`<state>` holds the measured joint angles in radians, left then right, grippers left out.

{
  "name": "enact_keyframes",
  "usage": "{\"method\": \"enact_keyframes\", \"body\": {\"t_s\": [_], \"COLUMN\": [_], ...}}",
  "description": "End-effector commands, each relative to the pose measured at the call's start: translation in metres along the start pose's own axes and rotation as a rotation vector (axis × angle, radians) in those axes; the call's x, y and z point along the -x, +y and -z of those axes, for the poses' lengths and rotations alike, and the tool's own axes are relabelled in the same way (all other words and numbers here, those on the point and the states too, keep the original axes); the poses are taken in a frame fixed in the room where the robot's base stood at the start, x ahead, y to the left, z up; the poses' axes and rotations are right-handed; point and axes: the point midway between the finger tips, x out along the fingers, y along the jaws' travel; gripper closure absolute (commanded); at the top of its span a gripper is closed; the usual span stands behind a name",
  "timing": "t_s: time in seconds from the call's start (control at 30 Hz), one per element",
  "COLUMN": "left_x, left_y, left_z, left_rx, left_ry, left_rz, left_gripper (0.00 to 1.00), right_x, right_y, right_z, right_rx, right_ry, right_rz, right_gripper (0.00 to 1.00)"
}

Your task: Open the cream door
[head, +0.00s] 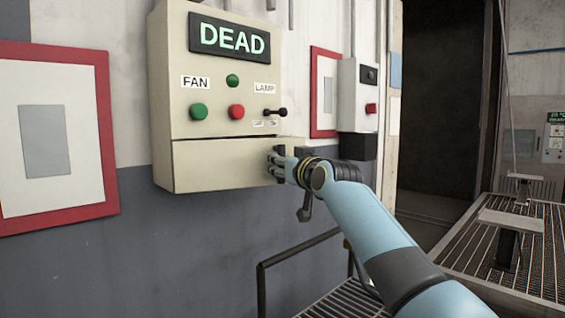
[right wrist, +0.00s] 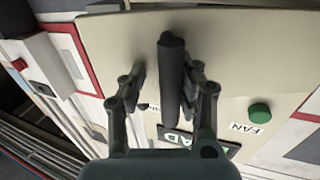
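The cream door (head: 222,166) is the low, wide panel under the cream control box (head: 219,107) on the wall. It also shows as the pale surface at the top of the right wrist view (right wrist: 240,50). I cannot tell whether it stands slightly ajar. My right gripper (head: 276,163) is at the door's right end. In the right wrist view, a dark upright bar handle (right wrist: 171,85) lies between its two fingers (right wrist: 168,80). A gap shows between the left finger and the bar; the right finger is close to it. My left gripper is in neither view.
The box has a DEAD display (head: 229,39), green and red buttons and a small lever (head: 275,112). A grey switch box (head: 358,95) hangs to the right. A dark railing (head: 300,250) stands below. Red-framed panels (head: 109,130) flank the box, and a dark doorway (head: 440,110) lies right.

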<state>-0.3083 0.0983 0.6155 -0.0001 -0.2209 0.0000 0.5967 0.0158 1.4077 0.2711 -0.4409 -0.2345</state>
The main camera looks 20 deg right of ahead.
Motion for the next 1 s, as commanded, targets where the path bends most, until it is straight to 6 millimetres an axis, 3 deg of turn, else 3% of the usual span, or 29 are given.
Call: {"method": "enact_keyframes", "body": {"t_s": [0.17,0.27,0.33,0.47,0.8,1.0], "left_x": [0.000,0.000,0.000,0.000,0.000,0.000], "left_y": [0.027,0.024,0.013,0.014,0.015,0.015], "left_z": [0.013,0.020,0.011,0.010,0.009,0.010], "left_rx": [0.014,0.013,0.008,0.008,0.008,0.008], "left_ry": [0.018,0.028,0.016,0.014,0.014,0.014], "left_rz": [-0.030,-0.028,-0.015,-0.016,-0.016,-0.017], "left_gripper": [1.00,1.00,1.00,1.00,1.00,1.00], "right_x": [0.000,0.000,0.001,0.010,0.079,0.109], "right_y": [-0.001,-0.001,-0.001,-0.001,-0.003,-0.004], "right_z": [-0.002,-0.002,-0.002,-0.002,-0.003,-0.002], "right_rx": [-0.001,-0.001,-0.001,-0.001,0.002,0.002], "right_ry": [-0.004,-0.003,-0.004,-0.003,-0.005,-0.004], "right_rz": [0.001,0.001,0.001,0.001,0.001,0.002], "right_gripper": [0.58,0.58,0.58,0.58,0.58,0.58]}}
